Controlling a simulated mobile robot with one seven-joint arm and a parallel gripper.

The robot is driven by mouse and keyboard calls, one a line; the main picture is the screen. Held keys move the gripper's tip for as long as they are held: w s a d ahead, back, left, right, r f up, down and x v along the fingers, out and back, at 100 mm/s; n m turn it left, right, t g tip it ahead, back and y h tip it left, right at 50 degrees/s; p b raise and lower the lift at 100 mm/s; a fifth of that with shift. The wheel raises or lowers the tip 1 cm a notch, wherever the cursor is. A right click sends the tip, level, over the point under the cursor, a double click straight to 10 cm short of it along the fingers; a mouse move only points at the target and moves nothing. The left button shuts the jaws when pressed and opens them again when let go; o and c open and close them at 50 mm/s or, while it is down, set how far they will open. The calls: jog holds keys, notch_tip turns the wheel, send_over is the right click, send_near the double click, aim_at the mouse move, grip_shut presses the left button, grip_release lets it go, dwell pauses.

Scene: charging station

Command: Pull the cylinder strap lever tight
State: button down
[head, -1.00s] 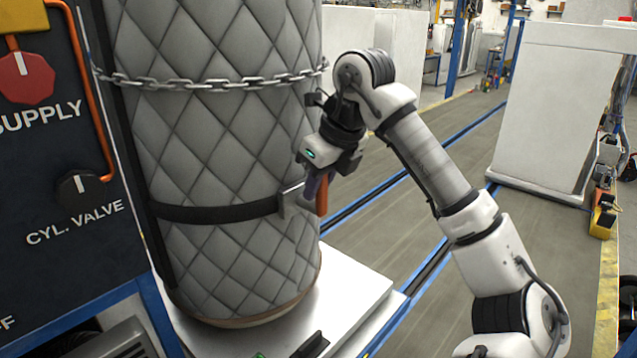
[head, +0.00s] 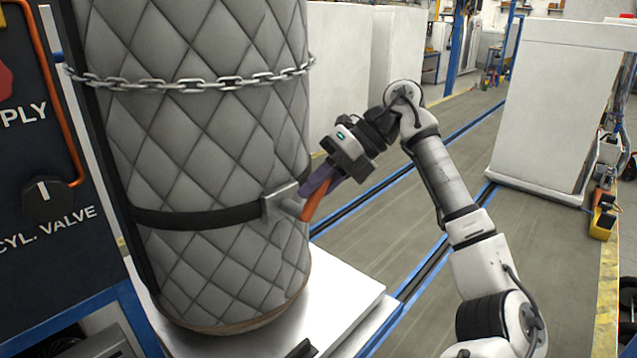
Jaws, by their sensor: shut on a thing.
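A tall cylinder (head: 190,130) in a grey quilted jacket stands upright on a pale metal platform. A black strap (head: 190,217) runs around its lower part and ends at a metal buckle (head: 279,202) on the cylinder's right side. An orange lever (head: 318,198) sticks out from the buckle, angled up and to the right. My gripper (head: 320,186) comes in from the upper right and is shut on the lever, with its purple-grey fingers over the lever's outer part. The fingers hide some of the lever.
A chain (head: 190,84) circles the cylinder higher up. A dark panel (head: 30,240) with a cylinder valve knob (head: 46,200) stands at the left, with an orange pipe (head: 58,85) above.

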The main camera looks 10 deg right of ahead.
jog(key=shift+w+d+f+m+g+y, duration=0.2)
jog(key=shift+f+g+y, duration=0.1)
jog(key=shift+y, duration=0.3)
jog(key=shift+w+d+f+m+g+y, duration=0.15)
jog(key=shift+f+g+y, duration=0.15)
jog(key=shift+y, duration=0.3)
jog(key=shift+w+d+f+m+g+y+b, duration=0.1)
jog(key=shift+f+m+g+y+b, duration=0.2)
jog(key=shift+f+y+b, duration=0.45)
jog(key=shift+s+d+f+m+g+y+b, duration=0.1)
jog(key=shift+m+g+y+b, duration=0.25)
jog(key=shift+y, duration=0.7)
jog(key=shift+w+d+f+m+g+y+b, duration=0.15)
jog(key=shift+f+m+y+b, duration=0.25)
jog(key=shift+y+b, duration=0.4)
jog(key=c, duration=1.3)
grip_release()
jog(key=shift+a, duration=0.1)
jog(key=shift+w+d+f+b, duration=0.15)
jog(key=shift+d+b, duration=0.3)
jog(key=shift+d, duration=0.8)
jog(key=shift+w+d+r+b, duration=0.1)
jog(key=shift+w+d+b, duration=0.25)
jog(key=shift+d, duration=0.85)
jog(key=shift+w+d+f+b, duration=0.15)
jog(key=shift+d+b, duration=0.35)
jog(key=shift+d, duration=0.75)
jog(key=shift+r, duration=0.1)
